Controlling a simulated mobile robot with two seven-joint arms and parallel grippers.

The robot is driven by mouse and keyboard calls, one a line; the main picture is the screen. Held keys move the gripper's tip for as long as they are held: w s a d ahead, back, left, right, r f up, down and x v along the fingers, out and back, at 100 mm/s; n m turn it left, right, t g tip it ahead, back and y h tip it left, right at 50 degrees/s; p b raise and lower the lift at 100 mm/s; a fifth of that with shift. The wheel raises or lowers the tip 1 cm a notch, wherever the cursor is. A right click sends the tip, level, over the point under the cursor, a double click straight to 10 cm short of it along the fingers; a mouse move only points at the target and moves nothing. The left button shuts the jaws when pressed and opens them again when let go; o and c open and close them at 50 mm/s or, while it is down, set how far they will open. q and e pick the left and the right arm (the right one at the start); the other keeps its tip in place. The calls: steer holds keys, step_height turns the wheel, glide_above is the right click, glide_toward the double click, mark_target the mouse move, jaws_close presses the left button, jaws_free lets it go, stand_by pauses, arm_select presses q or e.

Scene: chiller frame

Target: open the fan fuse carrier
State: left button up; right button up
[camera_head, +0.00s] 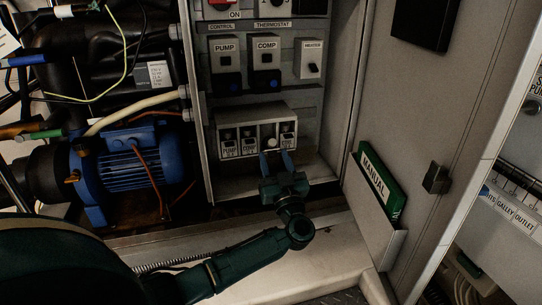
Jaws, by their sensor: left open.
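A grey fuse box (256,120) sits low on the control panel and holds a row of several small fuse carriers. The left two carry labels that read like PUMP and COMP. The third carrier position (270,142) looks paler and shows a small round white part; its label is hidden behind my gripper, so I cannot read FAN there. The rightmost carrier (288,134) has a label too small to read surely. My left gripper (275,160) is open, its two blue fingers pointing up just below the third position. Contact cannot be told. My right gripper is not in view.
Above the box are PUMP (226,62) and COMP (266,58) control units and a heater switch (311,59). A blue motor (130,165) with hoses stands left. The open door at right carries a green manual (381,184) in a pocket and a latch (436,178).

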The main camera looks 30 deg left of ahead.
arm_select(q)
steer(key=shift+w+a+r, duration=0.15)
steer(key=shift+w+a, duration=0.05)
steer(key=shift+a, duration=0.05)
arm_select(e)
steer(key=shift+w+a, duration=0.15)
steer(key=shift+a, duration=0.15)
arm_select(q)
steer(key=shift+c, duration=0.4)
